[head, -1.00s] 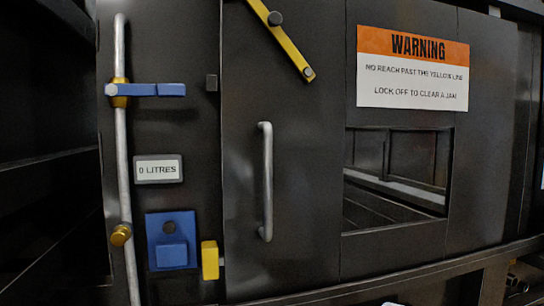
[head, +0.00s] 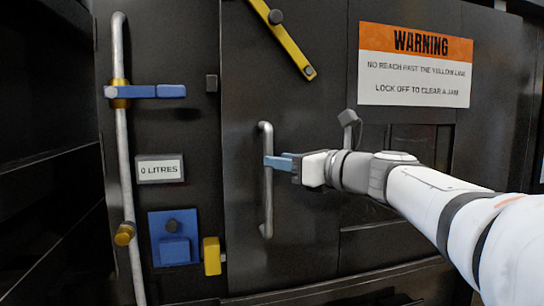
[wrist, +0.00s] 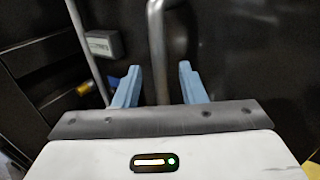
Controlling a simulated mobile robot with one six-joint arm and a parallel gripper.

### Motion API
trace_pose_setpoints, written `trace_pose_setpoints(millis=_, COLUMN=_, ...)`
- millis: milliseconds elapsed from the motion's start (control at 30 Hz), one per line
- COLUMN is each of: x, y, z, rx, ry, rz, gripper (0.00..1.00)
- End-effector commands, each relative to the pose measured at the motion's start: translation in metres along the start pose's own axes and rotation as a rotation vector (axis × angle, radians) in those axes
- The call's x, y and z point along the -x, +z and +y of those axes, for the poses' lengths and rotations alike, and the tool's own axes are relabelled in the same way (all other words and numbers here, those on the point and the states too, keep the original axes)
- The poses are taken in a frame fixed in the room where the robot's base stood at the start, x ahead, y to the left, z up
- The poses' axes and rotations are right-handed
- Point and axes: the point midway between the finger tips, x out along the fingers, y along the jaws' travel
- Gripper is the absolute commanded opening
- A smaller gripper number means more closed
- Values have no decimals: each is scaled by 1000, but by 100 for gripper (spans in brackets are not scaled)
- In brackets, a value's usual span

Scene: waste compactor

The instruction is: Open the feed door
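The feed door (head: 300,252) is a dark panel with a vertical grey bar handle (head: 267,205), and it looks closed. My gripper (head: 278,162) reaches in from the right, with its pale blue fingers at the upper half of the handle. In the wrist view my gripper (wrist: 158,85) is open. The handle (wrist: 157,45) stands between its two fingers, with a gap visible on each side. My wrist and forearm hide part of the window opening right of the handle.
A diagonal yellow bar (head: 285,40) crosses the door's top. A yellow block (head: 211,256) sits at its lower left edge. A warning sign (head: 414,65) is upper right.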

Motion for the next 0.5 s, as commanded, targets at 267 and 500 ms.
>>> trace_pose_setpoints(millis=267, x=-39, y=1, z=0, rx=1, ry=1, rz=2, gripper=37)
trace_pose_setpoints(millis=500, x=-45, y=0, z=0, rx=3, ry=-2, rz=2, gripper=37)
